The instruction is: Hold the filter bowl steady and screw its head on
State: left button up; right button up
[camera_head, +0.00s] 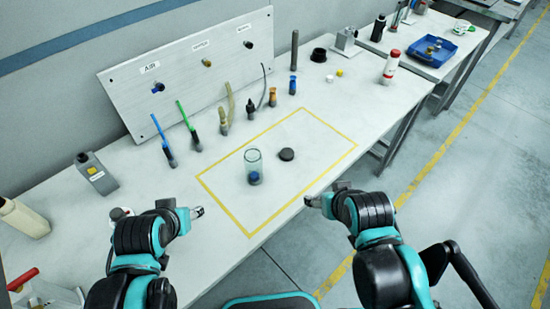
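A clear cylindrical filter bowl (252,160) with a blue part at its bottom stands upright inside the yellow-outlined area of the table. A dark round head (287,154) lies on the table just to its right, apart from it. My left gripper (198,211) is left of and nearer than the bowl, touching neither part. My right gripper (309,200) is right of and nearer than the bowl, near the table's front edge. Both grippers hold nothing that I can see. Their fingers are too small to tell how far apart they are.
A white panel (205,75) with labelled ports stands at the back. Several fittings and hoses stand in a row before it. A red-and-white bottle (390,68) stands at the right, a grey can (96,173) at the left. The yellow-outlined area (300,185) is otherwise clear.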

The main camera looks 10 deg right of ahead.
aim_at(253, 160)
jog(key=k, duration=0.65)
jog(key=u, duration=1.6)
jog(key=l, duration=1.5)
jog(key=l+u, duration=0.15)
jog(key=l, duration=1.35)
jog(key=k, duration=0.1)
